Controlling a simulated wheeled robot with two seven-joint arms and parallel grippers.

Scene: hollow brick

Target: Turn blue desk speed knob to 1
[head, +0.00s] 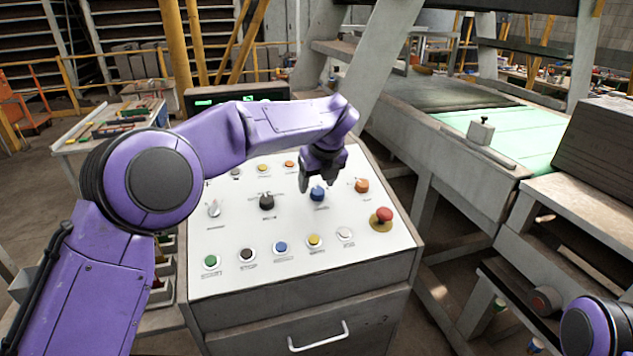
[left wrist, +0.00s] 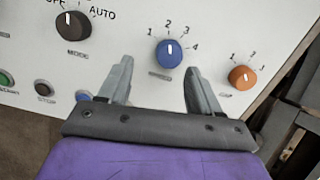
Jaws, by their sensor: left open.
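The blue speed knob (head: 318,194) sits on the white sloped panel of the desk (head: 300,225). In the left wrist view the blue knob (left wrist: 169,54) has a white mark pointing up, about at the 2. The numbers 1 to 4 run around it, with 1 at its upper left. My left gripper (head: 319,185) is open over the panel near the knob. In the left wrist view its two fingers (left wrist: 158,72) are spread on either side of the knob, just below it in the picture. No contact with the knob shows. My right gripper is out of view.
A black mode knob (left wrist: 72,25) is left of the blue knob and an orange knob (left wrist: 242,77) is right of it. A red mushroom button (head: 382,217) stands up at the panel's right. Several buttons line the front, including a yellow one (head: 314,241).

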